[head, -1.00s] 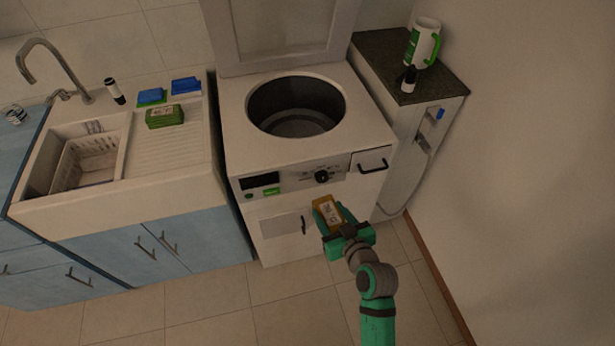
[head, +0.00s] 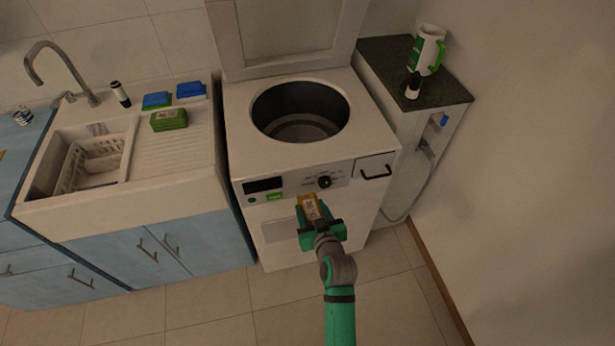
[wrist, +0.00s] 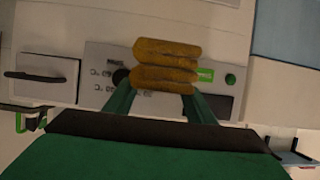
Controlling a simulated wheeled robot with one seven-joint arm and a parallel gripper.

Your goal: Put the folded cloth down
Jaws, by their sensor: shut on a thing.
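The folded cloth (head: 311,207) is yellow-orange with a pale label. It is held in my gripper (head: 320,229), in front of the washing machine's front panel in the head view. The cloth is off any surface as far as I can see.
The top-loading washing machine (head: 237,121) has its lid raised and its drum open.

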